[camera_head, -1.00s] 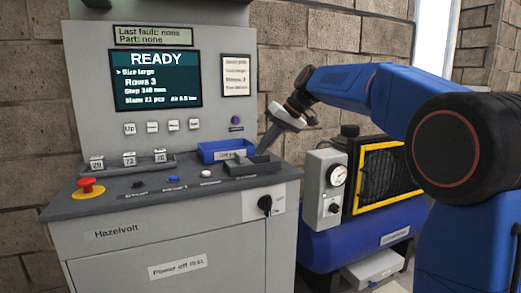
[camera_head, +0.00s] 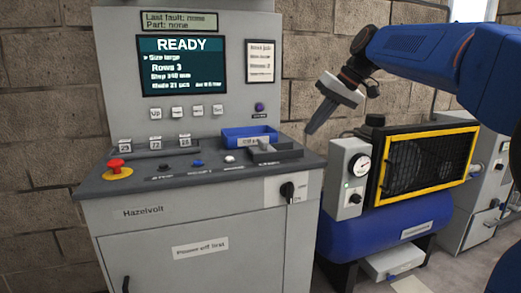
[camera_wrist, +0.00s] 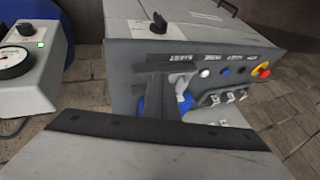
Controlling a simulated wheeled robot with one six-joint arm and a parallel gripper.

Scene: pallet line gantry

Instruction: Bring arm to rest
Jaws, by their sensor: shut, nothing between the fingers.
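My blue arm (camera_head: 412,50) reaches in from the right in the head view. My gripper (camera_head: 312,128) is shut and empty, pointing down and to the left. It hangs in the air to the right of the blue tray (camera_head: 232,132) on the console, apart from it. In the wrist view my gripper's dark fingers (camera_wrist: 155,85) stand in front of the console (camera_wrist: 245,55) and hide part of its face.
The grey console (camera_head: 200,235) has a READY screen (camera_head: 183,66), a red stop button (camera_head: 117,166) and a black rotary switch (camera_head: 288,191). A blue compressor (camera_head: 385,228) with a gauge box (camera_head: 347,178) and yellow-framed grille (camera_head: 428,160) stands close on the right. A brick wall is behind.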

